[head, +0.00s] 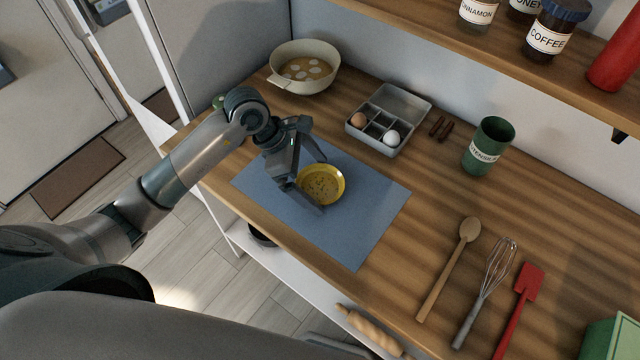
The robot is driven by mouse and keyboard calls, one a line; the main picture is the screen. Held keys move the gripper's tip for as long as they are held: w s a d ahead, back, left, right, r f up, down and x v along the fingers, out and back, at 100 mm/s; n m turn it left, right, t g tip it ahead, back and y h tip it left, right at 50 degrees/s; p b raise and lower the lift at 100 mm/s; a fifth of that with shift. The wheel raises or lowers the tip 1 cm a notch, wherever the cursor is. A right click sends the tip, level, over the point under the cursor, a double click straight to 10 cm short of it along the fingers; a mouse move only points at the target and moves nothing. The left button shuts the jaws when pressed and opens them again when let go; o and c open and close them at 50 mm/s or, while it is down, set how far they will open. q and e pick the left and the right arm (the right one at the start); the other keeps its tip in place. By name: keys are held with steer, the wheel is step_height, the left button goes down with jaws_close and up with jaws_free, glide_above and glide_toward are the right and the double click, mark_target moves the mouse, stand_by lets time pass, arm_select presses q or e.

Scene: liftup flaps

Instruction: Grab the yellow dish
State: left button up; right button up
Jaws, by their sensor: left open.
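The yellow dish (322,184) is a small round bowl with a speckled inside. It sits on the blue mat (365,222) on the wooden counter. My left gripper (318,184) is open at the dish, with one finger beyond its far left rim and the other by its near side. The gripper hides part of the dish's left edge. I cannot tell whether the fingers touch the dish. My right gripper is not in view.
A cream pot (304,66) stands at the back left. A shelf (480,50) overhangs the back.

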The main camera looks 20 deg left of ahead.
mark_target(315, 185)
arm_select(q)
steer(key=c, duration=0.9)
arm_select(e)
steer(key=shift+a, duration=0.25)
arm_select(q)
steer(key=shift+r, duration=0.15)
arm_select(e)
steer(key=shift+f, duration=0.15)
arm_select(q)
steer(key=shift+r, duration=0.2)
step_height(315, 185, up, 3)
steer(key=shift+w+f+b, duration=0.1)
steer(key=shift+b, duration=0.85)
steer(key=s+d+r, duration=0.1)
steer(key=d, duration=0.1)
steer(key=s+d+r+b, duration=0.1)
steer(key=r, duration=0.1)
steer(key=shift+s+d, duration=0.4)
steer(key=s+d+r+b, duration=0.2)
steer(key=s+d+r, duration=0.2)
steer(key=d, duration=0.1)
steer(key=shift+d+r, duration=0.25)
steer(key=shift+d, duration=0.05)
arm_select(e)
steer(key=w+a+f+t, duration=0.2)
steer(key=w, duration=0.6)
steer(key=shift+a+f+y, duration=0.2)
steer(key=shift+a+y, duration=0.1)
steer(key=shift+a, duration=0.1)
